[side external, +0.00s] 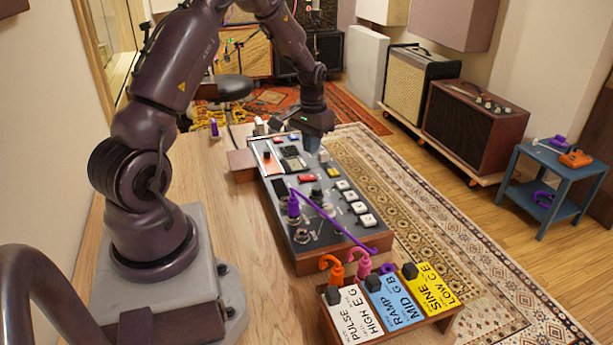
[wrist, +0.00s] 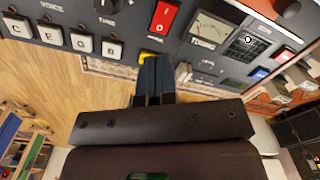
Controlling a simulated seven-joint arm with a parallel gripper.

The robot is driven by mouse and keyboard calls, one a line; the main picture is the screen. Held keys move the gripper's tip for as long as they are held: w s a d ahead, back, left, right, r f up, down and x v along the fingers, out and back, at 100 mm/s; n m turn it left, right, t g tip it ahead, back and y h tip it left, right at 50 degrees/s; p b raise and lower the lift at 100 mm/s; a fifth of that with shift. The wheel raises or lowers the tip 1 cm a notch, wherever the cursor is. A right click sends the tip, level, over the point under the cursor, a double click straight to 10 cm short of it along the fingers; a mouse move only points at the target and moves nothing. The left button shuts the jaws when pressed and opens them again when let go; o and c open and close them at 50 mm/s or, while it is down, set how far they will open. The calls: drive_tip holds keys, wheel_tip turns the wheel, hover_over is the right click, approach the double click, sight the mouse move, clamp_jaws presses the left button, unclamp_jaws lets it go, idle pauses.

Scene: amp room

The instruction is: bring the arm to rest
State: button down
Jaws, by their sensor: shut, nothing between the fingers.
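My gripper (side external: 312,146) is over the far right part of the grey control panel (side external: 328,229) in its wooden case on the table. In the wrist view, my gripper's dark fingers (wrist: 152,66) are together and hold nothing. Their tips are over a yellow button (wrist: 150,55) at the panel's edge; I cannot tell whether they touch it. The wrist view also shows the panel (wrist: 130,22), with a red rocker switch (wrist: 165,15), a meter (wrist: 213,30) and white lettered keys (wrist: 82,42). A purple cable (side external: 335,225) runs across the panel's near part.
A wooden rack (side external: 392,327) with white, blue and yellow labelled blocks stands at the table's near end, with orange and pink hooked plugs behind them. A blue side table (side external: 553,165) and amplifiers (side external: 474,132) stand at the right. The wooden tabletop (side external: 225,215) left of the panel is mostly clear.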

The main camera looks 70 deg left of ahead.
drive_tip(key=shift+s+d+f+g, duration=0.15)
drive_tip(key=shift+s+d+g, duration=0.15)
drive_tip(key=shift+s+d, duration=0.7)
drive_tip(key=s+d+r+m+t, duration=0.3)
drive_tip(key=s+d+r, duration=0.3)
drive_tip(key=d+r, duration=0.5)
drive_tip(key=s+d+r+m+t, duration=0.3)
drive_tip(key=s+d+r, duration=0.3)
drive_tip(key=d+r, duration=0.5)
drive_tip(key=d, duration=0.3)
drive_tip(key=shift+s+r, duration=0.3)
drive_tip(key=shift+r, duration=0.1)
